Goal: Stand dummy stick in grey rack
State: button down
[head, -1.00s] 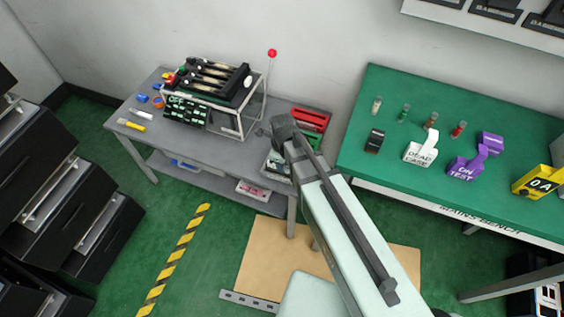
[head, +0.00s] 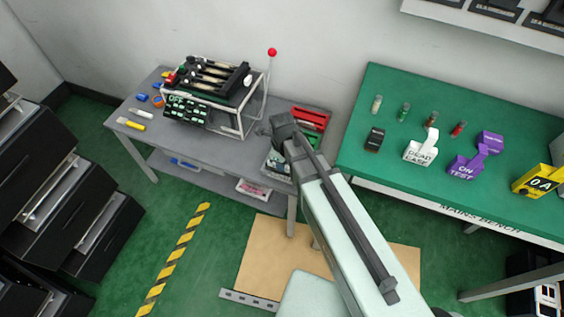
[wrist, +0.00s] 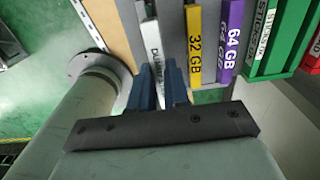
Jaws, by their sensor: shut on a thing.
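In the wrist view a white stick lettered DUMMY (wrist: 153,50) is between the blue fingers of my gripper (wrist: 160,92), which is shut on it. A yellow 32 GB stick (wrist: 194,45) and a purple 64 GB stick (wrist: 230,42) stand side by side to its right, apart from the fingers. Grey surface (wrist: 174,30) shows between the white and yellow sticks; I cannot tell whether it is the grey rack or the bench. The dummy stick's lower end is hidden. In the head view my arm hides the gripper and the held stick.
A green bin (head: 312,141) and a red bin (head: 310,118) stand at the grey bench's right end; a lettered green bin (wrist: 266,40) is right of the sticks. A frame with switches and a red-knobbed lever (head: 271,53) stands on the grey bench (head: 215,142). The green bench (head: 350,150) is right.

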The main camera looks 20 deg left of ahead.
jog(key=shift+f, duration=1.55)
jog(key=c, duration=1)
grip_release()
notch_tip(320, 180, up, 14)
jog(key=shift+f, duration=0.1)
dwell(0.6)
